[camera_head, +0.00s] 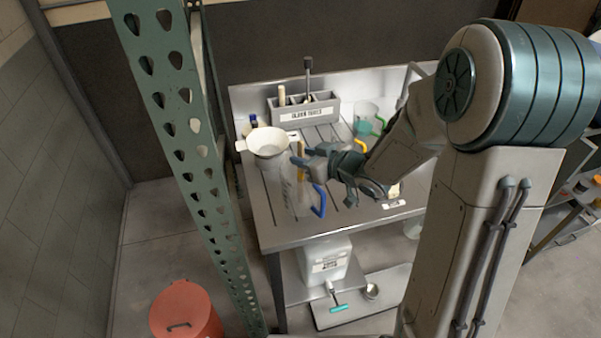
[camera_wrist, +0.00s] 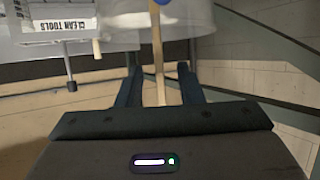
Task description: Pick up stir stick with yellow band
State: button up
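A stick with a yellow part (camera_head: 301,160) stands upright at a clear jug (camera_head: 292,195) with a blue handle (camera_head: 320,202). My gripper (camera_head: 309,157) reaches in from the right at the stick's height. In the wrist view a pale wooden stick (camera_wrist: 158,60) runs between the two fingers of my gripper (camera_wrist: 161,75), with gaps on both sides. The fingers are open around it and do not appear to touch it. Its top is yellowish, with a small blue patch near the frame edge. I cannot tell whether the stick's lower end is inside the jug.
A white funnel-like vessel (camera_head: 267,143) is left of my gripper. Behind stands the grey clean-tools holder (camera_head: 322,110); a green-handled jug (camera_head: 368,115) is back right. A green perforated post (camera_head: 190,150) rises at left. A red bin (camera_head: 185,315) stands on the floor.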

jog(key=shift+x, duration=1.05)
grip_shut()
jog(key=shift+d+r, duration=0.1)
jog(key=shift+r, duration=0.05)
